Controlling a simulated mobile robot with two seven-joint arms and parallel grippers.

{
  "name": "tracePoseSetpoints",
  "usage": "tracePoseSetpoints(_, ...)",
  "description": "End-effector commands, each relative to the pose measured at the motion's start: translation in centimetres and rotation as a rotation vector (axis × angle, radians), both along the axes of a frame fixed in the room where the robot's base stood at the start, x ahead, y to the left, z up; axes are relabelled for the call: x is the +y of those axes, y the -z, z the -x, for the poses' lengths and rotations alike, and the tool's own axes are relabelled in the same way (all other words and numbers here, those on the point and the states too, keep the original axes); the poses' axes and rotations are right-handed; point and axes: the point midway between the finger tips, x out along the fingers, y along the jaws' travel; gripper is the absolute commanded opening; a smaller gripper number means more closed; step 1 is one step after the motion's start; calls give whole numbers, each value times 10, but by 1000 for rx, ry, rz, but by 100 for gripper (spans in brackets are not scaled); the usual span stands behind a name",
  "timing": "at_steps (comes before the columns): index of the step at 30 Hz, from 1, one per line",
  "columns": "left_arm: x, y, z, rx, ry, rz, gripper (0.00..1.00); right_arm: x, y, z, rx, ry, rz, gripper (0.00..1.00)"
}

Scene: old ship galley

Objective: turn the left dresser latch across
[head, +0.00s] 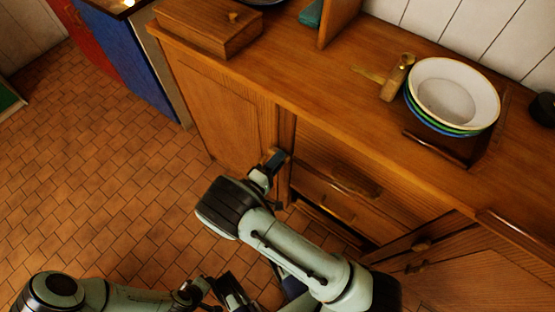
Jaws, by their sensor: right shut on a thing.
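The wooden dresser (225,100) stands along the wall, with a left door (228,112) beside a column of drawers. My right gripper (274,160) is at the upper right edge of this door, next to the post between door and drawers. It is shut on the left dresser latch, which its fingers and wrist almost fully hide, so I cannot tell how the latch is turned. My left gripper (228,292) is low at the bottom edge, well apart from the dresser; its fingers are dark and partly cut off, and their opening is unclear.
On the dresser top are a wooden box (208,28), a stack of bowls (453,92) and a small wood-and-brass item (398,76). A drawer handle (355,187) juts out right of my gripper. Tiled floor (110,200) is clear at left.

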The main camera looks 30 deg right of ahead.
Motion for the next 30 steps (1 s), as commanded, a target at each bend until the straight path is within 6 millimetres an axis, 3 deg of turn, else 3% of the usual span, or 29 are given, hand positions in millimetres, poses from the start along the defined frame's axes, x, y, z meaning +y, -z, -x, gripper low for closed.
tracePoseSetpoints(22, 1, 1, -2, -4, -1, -2, 38, 1, 2, 0, -81, -2, -37, 0)
tracePoseSetpoints(23, 1, 1, -2, -4, -1, -2, 38, 1, 2, 0, -81, -2, -37, 32)
tracePoseSetpoints(24, 1, 1, -2, -4, -1, -2, 38, 1, 2, 0, -81, -2, -37, 45)
tracePoseSetpoints(25, 1, 1, -2, -4, -1, -2, 38, 1, 2, 0, -81, -2, -36, 51)
tracePoseSetpoints(30, 1, 1, -2, -4, -1, -2, 38, 1, 1, 0, -80, -1, -34, 51)
